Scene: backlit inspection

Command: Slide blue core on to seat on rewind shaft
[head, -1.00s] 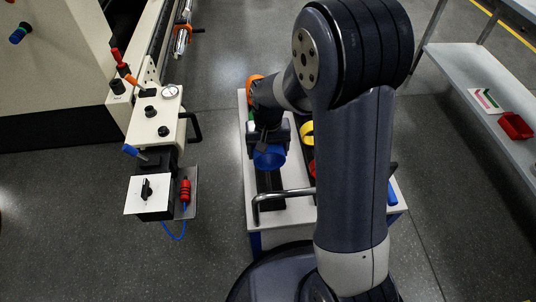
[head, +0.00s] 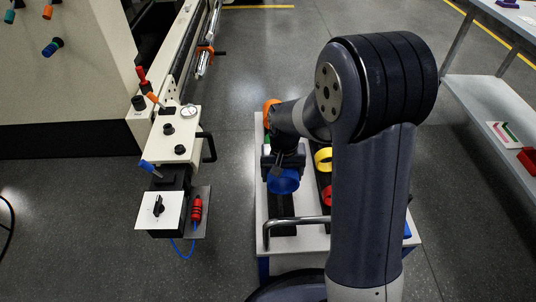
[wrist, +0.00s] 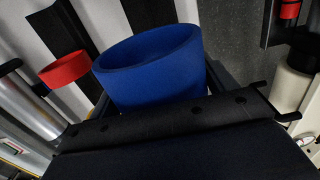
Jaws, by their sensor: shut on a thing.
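The blue core (head: 284,182) is a short, wide, hollow ring. It is held at the end of my arm, over the white cart. In the wrist view the blue core (wrist: 150,72) fills the upper middle, its open end showing. My gripper (head: 285,166) is shut on it; the fingertips are mostly hidden by the core and the dark gripper body. A silver shaft (head: 203,62) with an orange collar, apparently the rewind shaft, sticks out beside the machine at upper left. The core is well apart from it.
The white cart (head: 264,213) carries a yellow core (head: 323,160) and a red core (head: 329,193), and has a metal handle (head: 296,222). A control console (head: 174,130) with knobs stands left of it, with floor between. A grey shelf (head: 490,130) is at right.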

